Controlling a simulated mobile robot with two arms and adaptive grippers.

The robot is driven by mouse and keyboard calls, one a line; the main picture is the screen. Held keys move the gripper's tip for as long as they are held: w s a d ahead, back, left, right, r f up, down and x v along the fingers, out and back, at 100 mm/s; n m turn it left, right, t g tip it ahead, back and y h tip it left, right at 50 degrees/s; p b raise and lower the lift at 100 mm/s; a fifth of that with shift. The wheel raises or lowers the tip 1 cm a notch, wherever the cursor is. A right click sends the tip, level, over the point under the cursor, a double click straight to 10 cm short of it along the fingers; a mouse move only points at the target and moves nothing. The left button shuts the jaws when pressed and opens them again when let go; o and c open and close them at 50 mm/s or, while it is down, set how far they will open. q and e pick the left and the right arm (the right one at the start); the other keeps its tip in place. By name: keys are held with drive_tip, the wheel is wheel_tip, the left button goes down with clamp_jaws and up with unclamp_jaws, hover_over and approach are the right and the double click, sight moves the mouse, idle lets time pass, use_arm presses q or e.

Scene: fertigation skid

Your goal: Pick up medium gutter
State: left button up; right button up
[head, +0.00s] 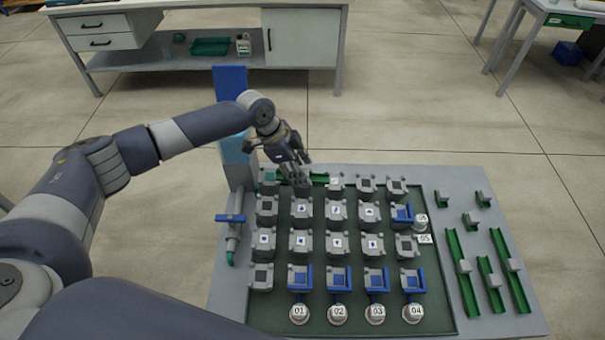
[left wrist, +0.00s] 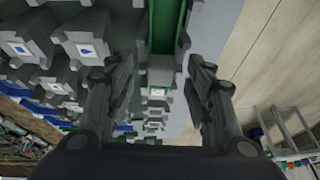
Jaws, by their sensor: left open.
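Three green gutters lie side by side on the panel's right part: a long left one (head: 454,247), a short middle one (head: 486,268) and a right one (head: 502,244). Each has a grey block on it. Another green gutter (head: 319,178) shows at the board's back edge, partly hidden by my left gripper (head: 302,182). I cannot tell for certain which is the medium one. In the left wrist view, my left gripper (left wrist: 162,66) is open, with a green channel (left wrist: 164,28) and a grey block between and beyond its fingers. My right gripper is out of view.
A dark green board (head: 440,317) holds rows of grey and blue blocks close to the gripper, with numbered round labels in front. A blue-handled valve (head: 230,218) and a blue post (head: 231,84) stand at left. Small green-grey brackets (head: 471,221) sit at right. A workbench stands behind.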

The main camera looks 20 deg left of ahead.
use_arm(q)
drive_tip(key=shift+w+d+f, duration=0.1)
drive_tip(key=shift+f, duration=0.2)
clamp_jaws()
drive_tip(key=shift+r, duration=0.1)
